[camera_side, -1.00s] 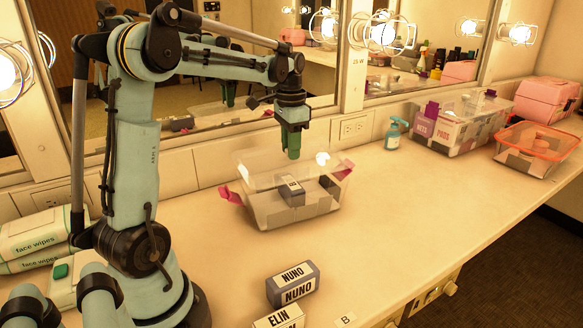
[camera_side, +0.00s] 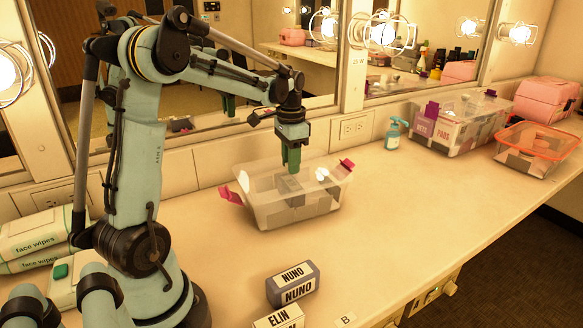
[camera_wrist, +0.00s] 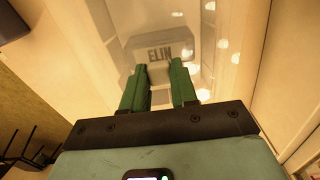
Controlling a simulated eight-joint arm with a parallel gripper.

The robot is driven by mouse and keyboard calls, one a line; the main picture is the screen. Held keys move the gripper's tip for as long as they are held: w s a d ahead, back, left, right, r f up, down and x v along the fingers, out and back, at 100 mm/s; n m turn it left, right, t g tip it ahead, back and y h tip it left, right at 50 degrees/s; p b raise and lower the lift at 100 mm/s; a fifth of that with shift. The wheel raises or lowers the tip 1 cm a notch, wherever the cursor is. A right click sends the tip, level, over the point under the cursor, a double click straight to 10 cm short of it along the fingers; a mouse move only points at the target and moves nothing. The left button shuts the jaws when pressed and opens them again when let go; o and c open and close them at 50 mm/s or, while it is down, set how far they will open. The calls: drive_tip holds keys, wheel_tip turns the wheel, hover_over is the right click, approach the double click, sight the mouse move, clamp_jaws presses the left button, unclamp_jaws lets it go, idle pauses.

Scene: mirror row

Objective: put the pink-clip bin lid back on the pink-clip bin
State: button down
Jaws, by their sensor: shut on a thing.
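The pink-clip bin (camera_side: 297,214) is a clear tub on the counter in the side view, with its pink clips (camera_side: 231,196) folded outward at both ends. A grey block lies inside it. My gripper (camera_side: 291,170) points down over the middle of the bin and is shut on the clear pink-clip bin lid (camera_side: 322,174). The lid is at about the rim; I cannot tell whether it is seated. In the wrist view my fingers (camera_wrist: 159,86) are at the see-through lid (camera_wrist: 208,62), and a block marked ELIN (camera_wrist: 165,53) shows through it.
A NUNO block (camera_side: 293,284) and an ELIN block (camera_side: 279,318) stand at the front. A blue spray bottle (camera_side: 394,133), a clear bin with purple clips (camera_side: 455,128) and an orange-rimmed bin (camera_side: 537,148) stand to the right. The mirror wall is close behind. The counter's middle is clear.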

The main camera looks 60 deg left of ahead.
drive_tip(key=c, duration=0.8)
unclamp_jaws()
drive_tip(key=shift+r, duration=9.05)
drive_tip(key=s+d+f+t, duration=0.2)
drive_tip(key=d+f, duration=0.3)
drive_tip(key=d, duration=0.2)
drive_tip(key=s+d+f+t, duration=0.2)
drive_tip(key=s+d+f, duration=0.1)
drive_tip(key=d+f, duration=0.2)
drive_tip(key=s+d+f+n+t, duration=0.1)
drive_tip(key=s+d+f+t, duration=0.2)
drive_tip(key=d+f, duration=0.2)
drive_tip(key=shift+d+f, duration=0.2)
drive_tip(key=shift+d, duration=1.7)
